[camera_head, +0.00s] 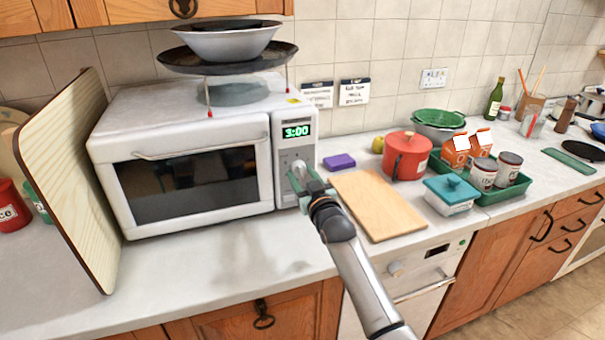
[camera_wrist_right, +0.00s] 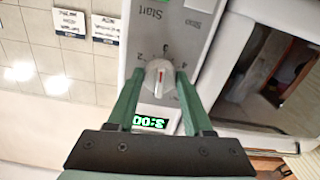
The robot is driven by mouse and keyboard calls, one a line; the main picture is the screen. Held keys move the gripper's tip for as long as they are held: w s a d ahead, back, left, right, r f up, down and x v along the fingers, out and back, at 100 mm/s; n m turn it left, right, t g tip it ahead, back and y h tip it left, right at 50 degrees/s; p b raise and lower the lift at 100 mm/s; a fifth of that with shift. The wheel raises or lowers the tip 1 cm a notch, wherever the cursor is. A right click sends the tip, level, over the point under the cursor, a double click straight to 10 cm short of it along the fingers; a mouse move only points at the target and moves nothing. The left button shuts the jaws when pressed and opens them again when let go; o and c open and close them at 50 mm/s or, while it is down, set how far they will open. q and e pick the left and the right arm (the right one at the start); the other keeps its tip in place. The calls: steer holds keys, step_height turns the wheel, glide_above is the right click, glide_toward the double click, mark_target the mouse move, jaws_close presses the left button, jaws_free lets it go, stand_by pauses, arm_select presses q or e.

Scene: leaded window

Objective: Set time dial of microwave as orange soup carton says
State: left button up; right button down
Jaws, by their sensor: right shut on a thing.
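The white microwave (camera_head: 215,118) stands on the counter with its door closed. Its green display (camera_head: 296,131) reads 3:00 and also shows upside down in the wrist view (camera_wrist_right: 149,122). My right gripper (camera_head: 304,178) is at the control panel, shut on the time dial. In the wrist view its fingers flank the pale dial (camera_wrist_right: 157,72), which has a red mark and the numbers 2, 3 and 4 around it. Two orange cartons (camera_head: 455,153) (camera_head: 481,144) stand in a green tray; their print is too small to read. My left gripper is not in view.
A pan and bowl (camera_head: 225,42) sit on a rack above the microwave. A board (camera_head: 65,165) leans at its left. A wooden cutting board (camera_head: 378,204), a purple block (camera_head: 339,161) and a red pot (camera_head: 406,154) lie to the right. The front counter is clear.

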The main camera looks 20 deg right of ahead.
steer(key=shift+m, duration=0.6)
steer(key=shift+c, duration=1.5)
jaws_free()
steer(key=shift+s, duration=0.1)
steer(key=s, duration=1.2)
steer(key=shift+s+d, duration=0.15)
steer(key=shift+d, duration=0.05)
steer(key=shift+f, duration=0.1)
